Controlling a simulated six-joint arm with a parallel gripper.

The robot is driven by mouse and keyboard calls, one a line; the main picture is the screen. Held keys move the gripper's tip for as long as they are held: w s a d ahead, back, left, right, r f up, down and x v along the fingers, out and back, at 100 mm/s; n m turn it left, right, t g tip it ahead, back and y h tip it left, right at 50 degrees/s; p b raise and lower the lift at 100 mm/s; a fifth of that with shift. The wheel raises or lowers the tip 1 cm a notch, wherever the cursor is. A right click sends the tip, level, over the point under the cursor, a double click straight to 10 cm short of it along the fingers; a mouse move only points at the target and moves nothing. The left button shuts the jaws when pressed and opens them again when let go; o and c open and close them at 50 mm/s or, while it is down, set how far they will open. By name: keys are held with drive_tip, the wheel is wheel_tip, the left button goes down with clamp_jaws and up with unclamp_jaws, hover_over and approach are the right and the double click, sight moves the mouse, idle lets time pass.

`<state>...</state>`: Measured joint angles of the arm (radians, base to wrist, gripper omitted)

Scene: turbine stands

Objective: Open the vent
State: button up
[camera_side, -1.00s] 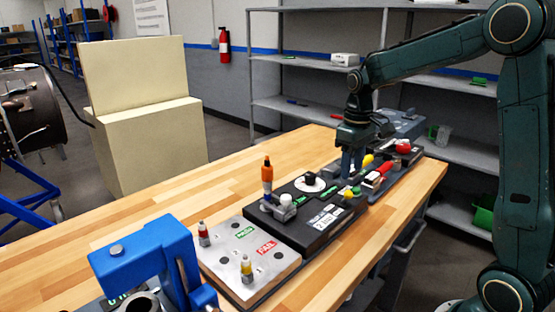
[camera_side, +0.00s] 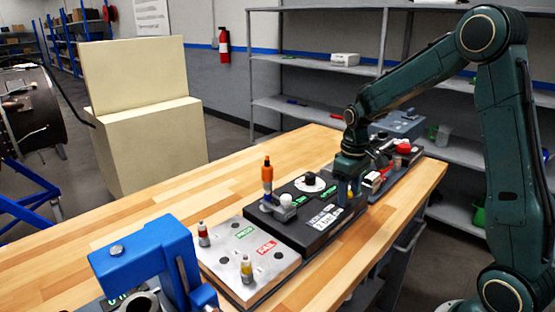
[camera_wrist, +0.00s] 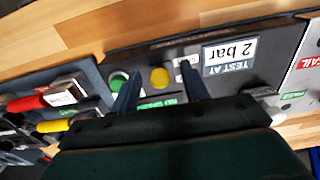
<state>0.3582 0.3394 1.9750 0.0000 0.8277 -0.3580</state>
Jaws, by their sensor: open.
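My gripper (camera_side: 346,200) points down over the right end of the black test panel (camera_side: 308,232). In the wrist view its two fingers are apart, one on each side of a round yellow knob (camera_wrist: 159,77). I cannot tell whether the fingers touch the knob. A round green knob (camera_wrist: 117,83) is just left of the left finger. The panel carries a "TEST AT 2 bar" label (camera_wrist: 231,52). No readable label marks the vent; the small tags beside the yellow knob are too blurred to read. In the side view the fingers hide the yellow knob.
A silver plate (camera_side: 246,262) with PASS and FAIL labels adjoins the panel. Bare wooden table (camera_side: 190,190) lies behind.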

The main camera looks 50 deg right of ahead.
sight(319, 194)
idle(0.5)
drive_tip(key=c, duration=0.8)
drive_tip(key=shift+o, duration=0.2)
drive_tip(key=shift+w+r, duration=0.2)
drive_tip(key=shift+w, duration=0.9)
drive_tip(key=shift+w+f, duration=0.25)
drive_tip(key=shift+w, duration=0.55)
drive_tip(key=shift+c, duration=0.4)
clamp_jaws()
drive_tip(key=shift+w, duration=0.75)
drive_tip(key=shift+w+f, duration=0.25)
drive_tip(key=shift+w, duration=0.75)
drive_tip(key=shift+w+f, duration=0.25)
drive_tip(key=shift+w, duration=0.75)
